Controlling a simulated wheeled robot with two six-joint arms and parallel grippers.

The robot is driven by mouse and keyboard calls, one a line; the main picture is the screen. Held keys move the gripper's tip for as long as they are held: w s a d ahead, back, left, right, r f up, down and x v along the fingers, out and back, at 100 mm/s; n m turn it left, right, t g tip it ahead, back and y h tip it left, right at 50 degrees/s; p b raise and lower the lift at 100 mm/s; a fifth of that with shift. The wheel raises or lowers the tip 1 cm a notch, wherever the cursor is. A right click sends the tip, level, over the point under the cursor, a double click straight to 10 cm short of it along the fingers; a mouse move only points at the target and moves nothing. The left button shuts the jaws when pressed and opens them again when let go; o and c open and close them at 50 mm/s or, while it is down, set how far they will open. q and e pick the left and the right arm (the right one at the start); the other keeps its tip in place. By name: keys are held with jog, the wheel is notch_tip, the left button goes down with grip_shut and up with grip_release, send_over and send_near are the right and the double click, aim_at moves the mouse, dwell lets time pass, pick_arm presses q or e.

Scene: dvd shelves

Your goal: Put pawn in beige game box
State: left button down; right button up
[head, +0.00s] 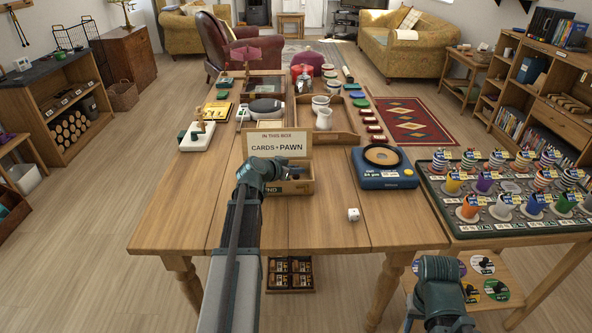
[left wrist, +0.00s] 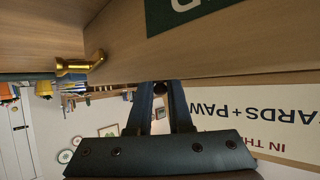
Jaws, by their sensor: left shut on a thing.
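The beige game box (head: 300,186) stands on the table's near half, with an upright sign (head: 279,144) reading "IN THIS BOX CARDS + PAWN". My left gripper (head: 268,170) is at the box's left end, in front of the sign. In the left wrist view, which is upside down, its fingers (left wrist: 158,92) are close together beside the box wall (left wrist: 200,82). A small dark round thing (left wrist: 158,87) shows between the fingertips; I cannot tell whether it is the pawn.
A blue round-topped device (head: 384,168) stands right of the box, and a white die (head: 353,214) lies in front. A wooden tray (head: 340,134) with white cups is behind. A dark rack (head: 510,222) of colored pieces is at right. The near left table is clear.

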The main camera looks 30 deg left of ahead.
pick_arm(q)
jog(key=shift+f, duration=0.3)
jog(key=c, duration=0.8)
grip_release()
jog(key=shift+r, duration=0.1)
jog(key=shift+c, duration=0.2)
jog(key=shift+r+p, duration=0.4)
jog(key=shift+r, duration=0.1)
jog(key=p+v, duration=0.6)
jog(key=v, duration=0.6)
